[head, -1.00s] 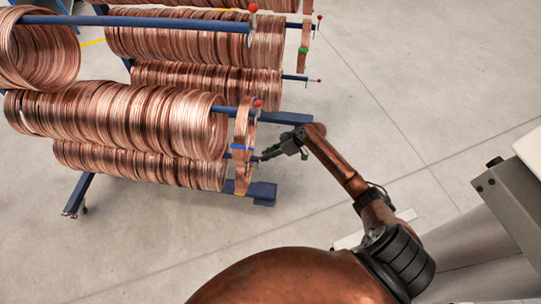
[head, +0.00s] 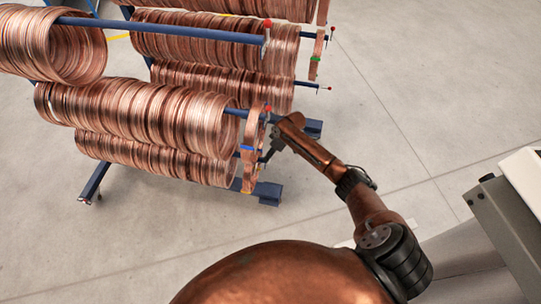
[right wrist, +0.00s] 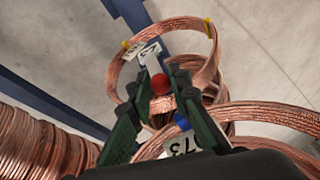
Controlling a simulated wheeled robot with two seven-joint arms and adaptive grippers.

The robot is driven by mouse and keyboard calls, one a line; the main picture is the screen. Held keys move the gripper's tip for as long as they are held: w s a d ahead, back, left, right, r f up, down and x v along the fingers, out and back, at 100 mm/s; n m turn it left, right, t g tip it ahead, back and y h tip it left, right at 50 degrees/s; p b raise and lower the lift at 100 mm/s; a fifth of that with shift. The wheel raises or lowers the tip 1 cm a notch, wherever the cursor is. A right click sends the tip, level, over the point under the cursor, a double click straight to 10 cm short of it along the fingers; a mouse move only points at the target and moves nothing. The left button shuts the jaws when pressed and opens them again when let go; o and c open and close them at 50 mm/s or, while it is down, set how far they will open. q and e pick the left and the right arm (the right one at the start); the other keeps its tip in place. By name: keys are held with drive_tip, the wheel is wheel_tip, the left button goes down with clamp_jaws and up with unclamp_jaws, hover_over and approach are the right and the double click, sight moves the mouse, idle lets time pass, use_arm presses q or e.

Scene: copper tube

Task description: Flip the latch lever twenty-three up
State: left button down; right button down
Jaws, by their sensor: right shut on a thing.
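In the right wrist view, the red ball knob (right wrist: 160,84) of a latch lever sits between the fingers of my right gripper (right wrist: 162,92), which is shut on it. A white label (right wrist: 147,53) lies just beyond the knob, its digits hard to read. In the head view my right gripper (head: 266,157) is at the end of the lower front bar of the rack, beside the hanging coil bundle. The lever it holds is hidden there by the gripper. My left gripper is in neither view.
Copper coils (head: 140,115) fill the blue rack bars. The rack's blue foot (head: 268,193) lies below the gripper.

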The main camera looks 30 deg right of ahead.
drive_tip(key=shift+s+a+f, duration=0.2)
drive_tip(key=shift+s+f, duration=0.1)
drive_tip(key=c, duration=2.1)
unclamp_jaws()
drive_tip(key=shift+o, duration=1.4)
drive_tip(key=shift+w+d+r, duration=0.1)
drive_tip(key=shift+w+r, duration=0.05)
drive_tip(key=shift+w, duration=0.05)
drive_tip(key=v, duration=1.2)
